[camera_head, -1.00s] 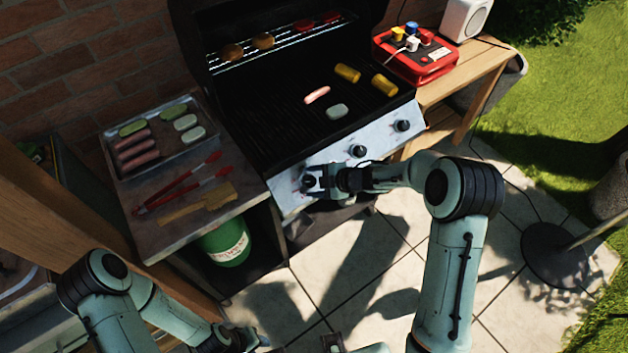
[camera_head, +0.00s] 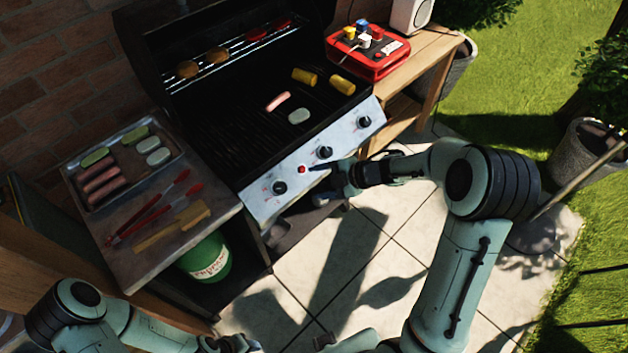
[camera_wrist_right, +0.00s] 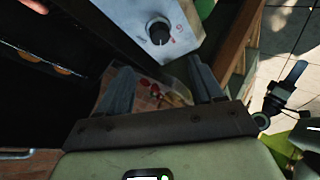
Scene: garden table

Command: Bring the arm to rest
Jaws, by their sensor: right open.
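My right arm reaches in from the right in the head view. Its gripper (camera_head: 322,182) is open and empty, just in front of the grill's control panel (camera_head: 350,135), near the red button (camera_head: 302,169). The left knob (camera_head: 279,187) is clear of it. In the right wrist view, the two fingers (camera_wrist_right: 160,88) stand apart with nothing between them, and a knob (camera_wrist_right: 160,32) shows beyond them. My left gripper (camera_head: 232,344) is low at the bottom edge of the head view, partly cut off; its jaws cannot be made out.
A green gas bottle (camera_head: 207,258) stands below. Paving in front is free.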

